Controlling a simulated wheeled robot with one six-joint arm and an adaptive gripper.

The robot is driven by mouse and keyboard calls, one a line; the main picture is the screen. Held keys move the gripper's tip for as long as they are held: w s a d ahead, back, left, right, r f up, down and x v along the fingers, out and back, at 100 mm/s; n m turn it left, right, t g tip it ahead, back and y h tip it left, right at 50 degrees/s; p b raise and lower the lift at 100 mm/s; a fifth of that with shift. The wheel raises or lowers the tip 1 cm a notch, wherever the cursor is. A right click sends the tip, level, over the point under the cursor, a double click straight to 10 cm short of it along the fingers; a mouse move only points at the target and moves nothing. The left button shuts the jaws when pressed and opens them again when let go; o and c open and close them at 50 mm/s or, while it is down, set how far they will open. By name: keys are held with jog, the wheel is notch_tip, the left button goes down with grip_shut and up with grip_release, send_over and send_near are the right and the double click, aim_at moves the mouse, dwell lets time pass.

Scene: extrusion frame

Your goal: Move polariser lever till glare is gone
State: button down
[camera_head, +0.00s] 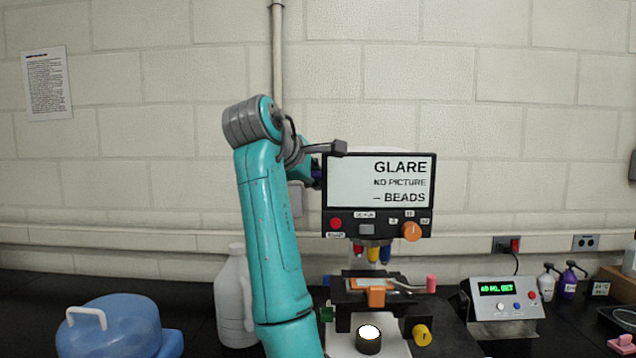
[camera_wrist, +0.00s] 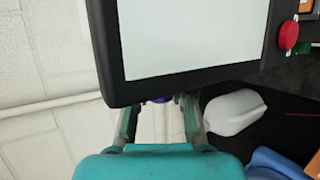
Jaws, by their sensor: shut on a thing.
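The microscope's screen (camera_head: 376,181) is lit white and reads "GLARE", "NO PICTURE" and "BEADS". It also fills the upper middle of the wrist view (camera_wrist: 190,35). My gripper (camera_wrist: 160,101) is at the screen housing's left side, its two fingers reaching to the housing's edge. A small purple part (camera_wrist: 159,99), seemingly the polariser lever, shows between the fingertips, mostly hidden by the housing. A dark purple bit (camera_head: 317,178) also shows beside the screen in the head view. My gripper is shut on this part. My arm hides most of the gripper in the head view.
Below the screen are a red button (camera_head: 335,223), an orange knob (camera_head: 411,231), coloured objectives and a stage with an orange clip (camera_head: 376,296). A white jug (camera_head: 233,296) and blue tub (camera_head: 112,328) stand left. A control box (camera_head: 503,305) with a green display stands right.

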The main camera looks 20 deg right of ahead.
dwell(0.3)
jog(key=c, duration=1)
grip_release()
jog(key=v, duration=1.2)
